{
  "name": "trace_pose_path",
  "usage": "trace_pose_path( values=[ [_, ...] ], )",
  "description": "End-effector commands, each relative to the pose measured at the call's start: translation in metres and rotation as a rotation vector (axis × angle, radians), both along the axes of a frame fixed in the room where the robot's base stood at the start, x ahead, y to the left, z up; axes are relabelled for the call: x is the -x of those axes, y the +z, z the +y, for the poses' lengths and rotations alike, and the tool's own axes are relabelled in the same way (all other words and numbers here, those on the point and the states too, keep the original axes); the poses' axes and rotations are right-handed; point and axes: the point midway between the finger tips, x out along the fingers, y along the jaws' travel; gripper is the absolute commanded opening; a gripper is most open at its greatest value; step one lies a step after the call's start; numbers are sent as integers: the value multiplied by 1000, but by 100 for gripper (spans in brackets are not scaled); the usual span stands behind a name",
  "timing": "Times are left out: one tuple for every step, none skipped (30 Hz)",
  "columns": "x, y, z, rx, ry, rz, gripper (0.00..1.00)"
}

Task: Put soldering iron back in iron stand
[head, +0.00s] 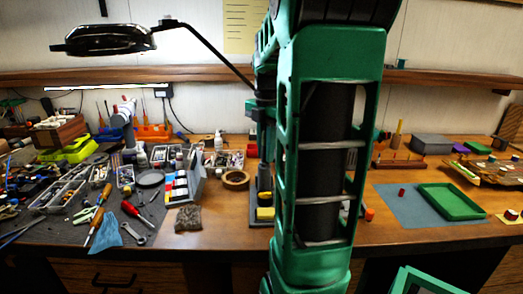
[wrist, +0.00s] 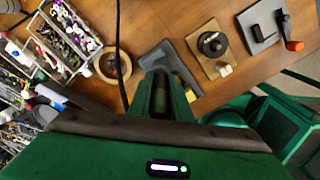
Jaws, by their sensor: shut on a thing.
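The dark grey base of the iron stand (head: 257,222), with a yellow sponge (head: 265,213), stands on the bench beside my arm, which hides much of it. In the wrist view the stand's grey base (wrist: 187,72) lies beyond and beneath my gripper. My gripper (wrist: 160,88) points over this base, its fingers close together. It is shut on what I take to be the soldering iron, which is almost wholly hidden. A black cable (wrist: 118,45) runs beside the fingers. I cannot tell whether the iron touches the stand.
A tape roll (wrist: 113,67) lies left of the stand. A wooden board with a black spool (wrist: 213,43) is to its right. Tools and trays crowd the grey mat (head: 65,232) at left. A green tray (head: 449,202) lies on a blue mat (head: 400,207) at right.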

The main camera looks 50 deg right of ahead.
Motion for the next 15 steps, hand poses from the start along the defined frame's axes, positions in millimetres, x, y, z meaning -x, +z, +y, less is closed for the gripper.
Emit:
trace_pose_path(
  values=[
    [0, -1, 0, 0, 0, 0, 0],
    [0, -1, 0, 0, 0, 0, 0],
    [0, -1, 0, 0, 0, 0, 0],
    [0, -1, 0, 0, 0, 0, 0],
    [0, -1, 0, 0, 0, 0, 0],
    [0, -1, 0, 0, 0, 0, 0],
    [0, -1, 0, 0, 0, 0, 0],
    [0, -1, 0, 0, 0, 0, 0],
    [0, -1, 0, 0, 0, 0, 0],
    [0, -1, 0, 0, 0, 0, 0],
    [0, -1, 0, 0, 0, 0, 25],
    [0, -1, 0, 0, 0, 0, 34],
    [0, -1, 0, 0, 0, 0, 39],
    [0, -1, 0, 0, 0, 0, 39],
    [0, -1, 0, 0, 0, 0, 39]
  ],
)
